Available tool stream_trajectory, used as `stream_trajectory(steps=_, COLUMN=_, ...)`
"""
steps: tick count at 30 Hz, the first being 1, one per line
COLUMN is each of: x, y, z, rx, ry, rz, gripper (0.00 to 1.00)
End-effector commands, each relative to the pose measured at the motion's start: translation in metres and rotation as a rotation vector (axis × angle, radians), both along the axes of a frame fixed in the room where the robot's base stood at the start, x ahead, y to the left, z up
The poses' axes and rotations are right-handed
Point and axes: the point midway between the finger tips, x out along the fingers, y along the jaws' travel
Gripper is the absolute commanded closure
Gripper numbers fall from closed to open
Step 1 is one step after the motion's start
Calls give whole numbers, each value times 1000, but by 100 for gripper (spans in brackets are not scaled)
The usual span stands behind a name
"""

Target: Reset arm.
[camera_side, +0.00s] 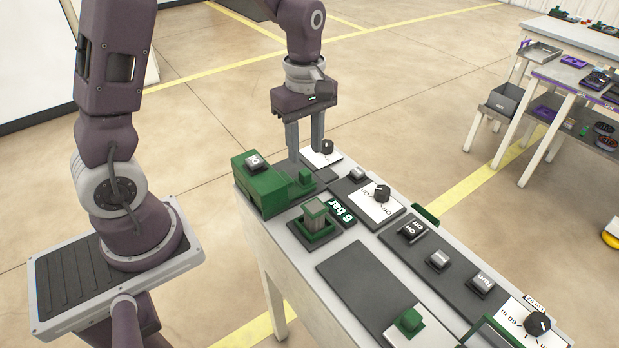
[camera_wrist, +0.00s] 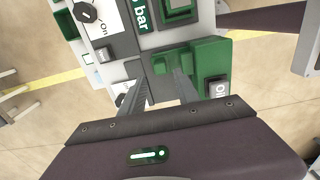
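My gripper (camera_side: 305,153) points down over the far end of the work table (camera_side: 262,232). Its two fingers stand apart with nothing visible between them. In the wrist view the open fingers (camera_wrist: 160,77) reach toward a small green block (camera_wrist: 160,64) on the green housing (camera_wrist: 210,57). Whether a finger touches anything there cannot be told.
The table holds a knob (camera_side: 381,193), an On/Off switch (camera_side: 412,231), a Run button (camera_side: 482,283), a green-framed pillar (camera_side: 315,214) by a "6 bar" label (camera_side: 342,209), and another knob (camera_side: 537,322). A bare dark panel (camera_side: 358,290) lies in front. Other tables (camera_side: 575,75) stand at the back right.

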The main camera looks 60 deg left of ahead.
Motion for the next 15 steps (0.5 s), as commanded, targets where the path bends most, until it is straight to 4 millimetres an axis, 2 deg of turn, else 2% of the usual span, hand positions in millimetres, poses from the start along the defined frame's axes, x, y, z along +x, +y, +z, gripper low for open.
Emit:
stream_trajectory(steps=8, x=-1, y=-1, z=4, rx=-1, ry=-6, rz=-14, gripper=62)
stream_trajectory(steps=11, x=-13, y=-11, z=34, rx=-1, ry=-67, rz=-172, gripper=62)
stream_trajectory(steps=14, x=-48, y=-29, z=85, rx=30, ry=-179, rz=-510, gripper=62)
stream_trajectory(steps=15, x=-67, y=-36, z=101, rx=59, ry=-224, rz=-663, gripper=62)
